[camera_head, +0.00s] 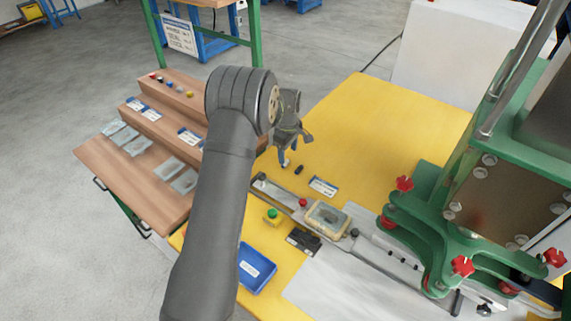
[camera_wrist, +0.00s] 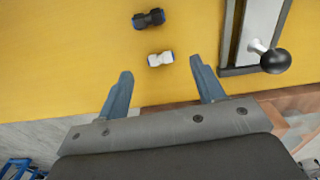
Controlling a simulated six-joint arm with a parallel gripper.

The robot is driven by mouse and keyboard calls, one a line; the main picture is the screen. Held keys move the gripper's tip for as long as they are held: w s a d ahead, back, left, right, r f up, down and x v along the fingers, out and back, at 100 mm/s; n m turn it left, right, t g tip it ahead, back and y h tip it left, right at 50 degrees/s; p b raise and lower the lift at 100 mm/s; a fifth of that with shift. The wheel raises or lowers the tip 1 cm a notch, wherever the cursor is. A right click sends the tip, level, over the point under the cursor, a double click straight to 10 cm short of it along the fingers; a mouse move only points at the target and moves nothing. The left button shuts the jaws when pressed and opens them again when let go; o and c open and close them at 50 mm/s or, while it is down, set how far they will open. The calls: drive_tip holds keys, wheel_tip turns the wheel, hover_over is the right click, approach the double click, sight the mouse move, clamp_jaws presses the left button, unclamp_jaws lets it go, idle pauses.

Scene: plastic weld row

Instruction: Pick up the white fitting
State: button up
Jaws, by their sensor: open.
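The white fitting (camera_wrist: 160,59) lies on the yellow table in the wrist view, just beyond and between my fingertips. In the head view the white fitting (camera_head: 285,163) is a small light shape beside the lower finger, partly covered by it. My gripper (camera_wrist: 161,70) is open, with its two blue-grey fingers apart and nothing between them. In the head view my gripper (camera_head: 295,146) hangs over the left part of the yellow table. I cannot tell its exact height above the fitting.
A black fitting (camera_wrist: 149,19) lies close beyond the white one. A black ball knob (camera_wrist: 275,61) on a metal rail stands to the right. A blue tray (camera_head: 256,268), a green button (camera_head: 272,214) and a green machine (camera_head: 440,225) are on the yellow table (camera_head: 345,130). Wooden steps (camera_head: 150,155) stand left.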

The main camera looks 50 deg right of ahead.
drive_tip(key=f, duration=0.5)
drive_tip(key=shift+w, duration=0.4)
drive_tip(key=c, duration=1.1)
